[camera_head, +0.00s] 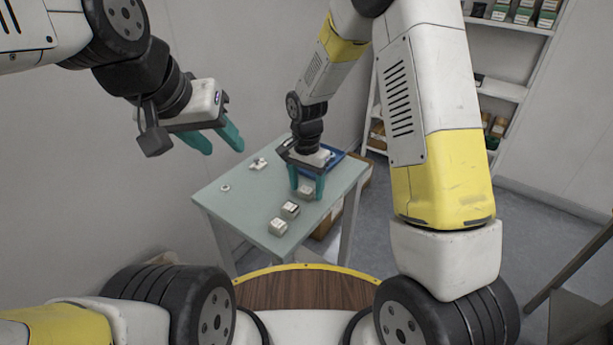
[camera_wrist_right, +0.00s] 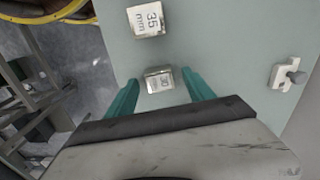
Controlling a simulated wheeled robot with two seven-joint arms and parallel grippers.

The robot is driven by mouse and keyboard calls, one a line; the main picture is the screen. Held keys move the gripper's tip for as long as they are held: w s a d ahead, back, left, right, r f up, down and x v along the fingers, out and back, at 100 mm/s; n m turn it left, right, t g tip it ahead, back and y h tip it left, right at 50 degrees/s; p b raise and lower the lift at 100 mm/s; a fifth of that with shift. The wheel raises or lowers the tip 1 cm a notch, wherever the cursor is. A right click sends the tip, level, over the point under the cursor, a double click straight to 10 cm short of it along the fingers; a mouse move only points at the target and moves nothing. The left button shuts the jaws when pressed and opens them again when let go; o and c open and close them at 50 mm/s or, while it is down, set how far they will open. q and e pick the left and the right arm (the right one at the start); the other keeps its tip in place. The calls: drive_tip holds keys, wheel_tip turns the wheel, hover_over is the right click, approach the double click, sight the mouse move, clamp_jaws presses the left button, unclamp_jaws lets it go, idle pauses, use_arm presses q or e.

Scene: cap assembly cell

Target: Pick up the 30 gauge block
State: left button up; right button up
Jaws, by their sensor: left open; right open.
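The gauge block whose small label appears to read 30 (camera_wrist_right: 160,80) is a metallic block on the table. In the right wrist view it lies between my right gripper's teal fingertips (camera_wrist_right: 161,88), with a gap on each side. In the head view this block (camera_head: 305,192) sits between the fingers of my right gripper (camera_head: 307,187), which is open and points down. My left gripper (camera_head: 222,142) is open and empty, raised in the air to the left of the table.
A block marked 35 mm (camera_wrist_right: 146,19) stands close by; it also shows in the head view (camera_head: 290,210). Another block (camera_head: 278,227) is nearer the table's front edge. A small fixture with a knob (camera_wrist_right: 287,76), a ring (camera_head: 225,188) and a blue tray (camera_head: 336,157) are on the table (camera_head: 235,207).

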clamp_jaws()
drive_tip(key=shift+r, duration=0.15)
